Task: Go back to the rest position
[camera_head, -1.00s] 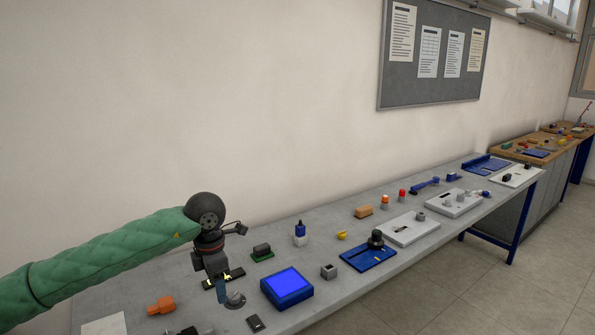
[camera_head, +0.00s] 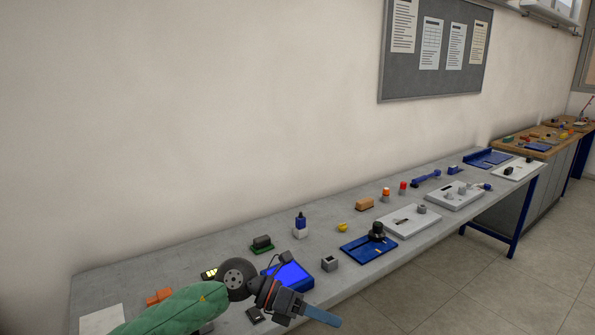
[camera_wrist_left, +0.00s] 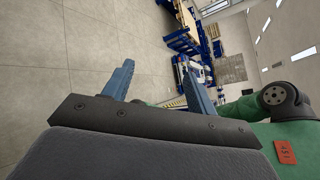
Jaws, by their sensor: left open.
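My left gripper (camera_head: 322,316) is over the front edge of the grey workbench (camera_head: 170,250), with its blue fingers pointing right and outward over the floor. In the left wrist view my left gripper (camera_wrist_left: 160,82) shows two blue fingers spread apart with nothing between them. The green sleeve of my left arm comes in from the bottom left of the head view and covers part of the bench's near end. The blue-screen box (camera_head: 290,274) is partly hidden behind my wrist. My right gripper is not in view.
On the bench stand a grey cube (camera_head: 329,264), a blue plate with a black knob (camera_head: 368,249), a green-and-black block (camera_head: 262,244) and an orange piece (camera_head: 159,297). A wooden-topped bench (camera_head: 540,147) stands farther right. The floor (camera_head: 440,285) in front is clear.

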